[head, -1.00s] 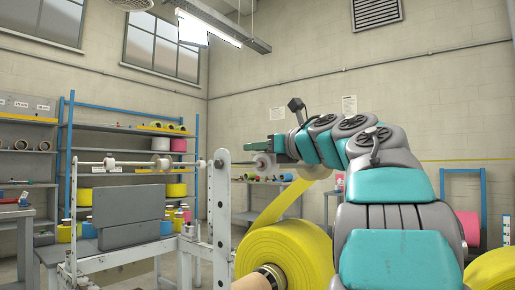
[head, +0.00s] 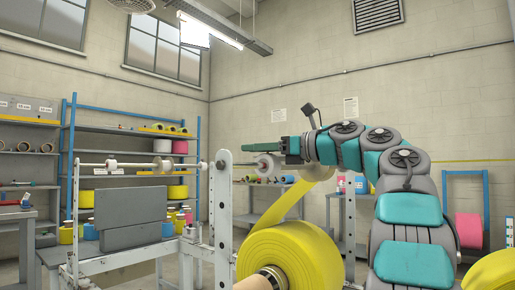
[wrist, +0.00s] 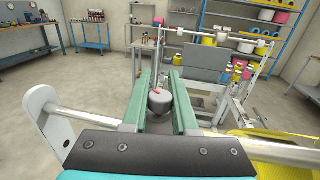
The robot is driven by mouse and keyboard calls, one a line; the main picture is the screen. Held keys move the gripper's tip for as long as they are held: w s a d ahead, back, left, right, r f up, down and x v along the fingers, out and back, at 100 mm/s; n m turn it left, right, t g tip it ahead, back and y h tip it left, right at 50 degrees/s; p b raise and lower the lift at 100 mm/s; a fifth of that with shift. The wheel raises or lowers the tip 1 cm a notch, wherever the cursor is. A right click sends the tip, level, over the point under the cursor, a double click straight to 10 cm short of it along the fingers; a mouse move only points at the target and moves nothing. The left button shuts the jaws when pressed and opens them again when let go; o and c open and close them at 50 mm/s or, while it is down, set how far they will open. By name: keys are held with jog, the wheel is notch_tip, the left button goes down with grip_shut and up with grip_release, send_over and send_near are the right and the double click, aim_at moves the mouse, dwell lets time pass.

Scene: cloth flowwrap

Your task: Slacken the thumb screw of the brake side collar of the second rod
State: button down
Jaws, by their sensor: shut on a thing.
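My gripper (head: 272,144) reaches left from the arm above the frame of the machine. In the wrist view, the two green fingers of my gripper (wrist: 161,76) stand on both sides of a grey round knob (wrist: 159,104) with a red mark on top, and are shut on it. It looks like the thumb screw of a collar; the fingers hide its sides and what lies under it. A steel rod (head: 135,164) with white collars (head: 161,165) runs across the frame at the left.
A white perforated upright (head: 222,215) stands left of my gripper. A large yellow roll (head: 290,255) with its web rising lies below the arm. A white plate (wrist: 45,115) on a bar stands at the left of the wrist view. Shelves (head: 130,130) line the back wall.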

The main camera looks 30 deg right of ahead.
jog(key=shift+s+a+r+n+g+y+p, duration=0.1)
jog(key=shift+a+n+g+y+p, duration=0.05)
jog(key=shift+n+g+y+p, duration=0.6)
jog(key=shift+s+a+r+n+g+y+p, duration=0.1)
jog(key=shift+n+g+y+p, duration=0.4)
jog(key=shift+y+p, duration=0.3)
jog(key=shift+s+a+r+n+g+y+p, duration=0.1)
jog(key=shift+a+n+g+y+p, duration=0.05)
jog(key=shift+n+g+y+p, duration=0.6)
jog(key=shift+p, duration=0.55)
jog(key=shift+s+a+f+n+g+y+p, duration=0.15)
jog(key=shift+f+n+g+y+p, duration=0.15)
jog(key=shift+n+g+y, duration=0.15)
jog(key=c, duration=0.7)
grip_release()
jog(key=shift+f+m+t+h+b, duration=0.1)
jog(key=shift+m+t+h+b, duration=0.2)
jog(key=shift+b, duration=0.45)
